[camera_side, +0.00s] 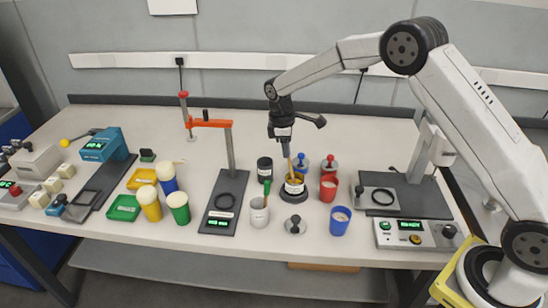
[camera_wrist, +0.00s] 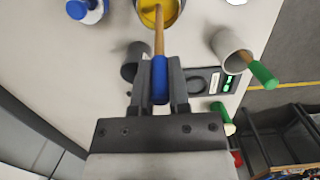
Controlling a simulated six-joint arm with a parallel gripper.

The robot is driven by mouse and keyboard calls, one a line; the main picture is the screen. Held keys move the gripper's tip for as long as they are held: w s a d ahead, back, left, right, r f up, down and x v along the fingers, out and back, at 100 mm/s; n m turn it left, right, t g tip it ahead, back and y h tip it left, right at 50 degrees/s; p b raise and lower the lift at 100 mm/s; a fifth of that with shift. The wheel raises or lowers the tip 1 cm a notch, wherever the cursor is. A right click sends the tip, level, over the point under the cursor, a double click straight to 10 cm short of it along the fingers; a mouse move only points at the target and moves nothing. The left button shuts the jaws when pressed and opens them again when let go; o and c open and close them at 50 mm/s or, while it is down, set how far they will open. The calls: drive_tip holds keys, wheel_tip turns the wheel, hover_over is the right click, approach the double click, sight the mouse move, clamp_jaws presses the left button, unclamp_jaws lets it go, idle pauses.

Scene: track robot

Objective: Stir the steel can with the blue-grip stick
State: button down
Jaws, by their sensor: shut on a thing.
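My gripper (camera_wrist: 160,85) is shut on the blue grip (camera_wrist: 160,78) of a wooden stick (camera_wrist: 159,35). In the side view my gripper (camera_side: 286,150) is above the can and the stick (camera_side: 291,167) points down. The steel can (camera_side: 294,190), with a label and yellow contents, stands upright on a round black base (camera_side: 293,198). In the wrist view the can (camera_wrist: 178,16) is at the top edge, partly cut off. The stick's lower end reaches into the can's mouth over the yellow contents; how deep its tip sits is hidden.
A grey cup (camera_side: 259,217) holding a green-grip stick (camera_side: 267,188) stands close at left. A dark jar (camera_side: 264,168), blue-topped (camera_side: 301,164) and red-topped (camera_side: 329,166) items, red cup (camera_side: 328,188), blue cup (camera_side: 340,221) and a knobbed lid (camera_side: 295,226) surround the can.

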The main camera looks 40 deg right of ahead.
drive_tip(key=shift+w+a+r, duration=0.15)
drive_tip(key=shift+r, duration=0.7)
drive_tip(key=shift+w+a+r, duration=0.1)
drive_tip(key=shift+r, duration=0.85)
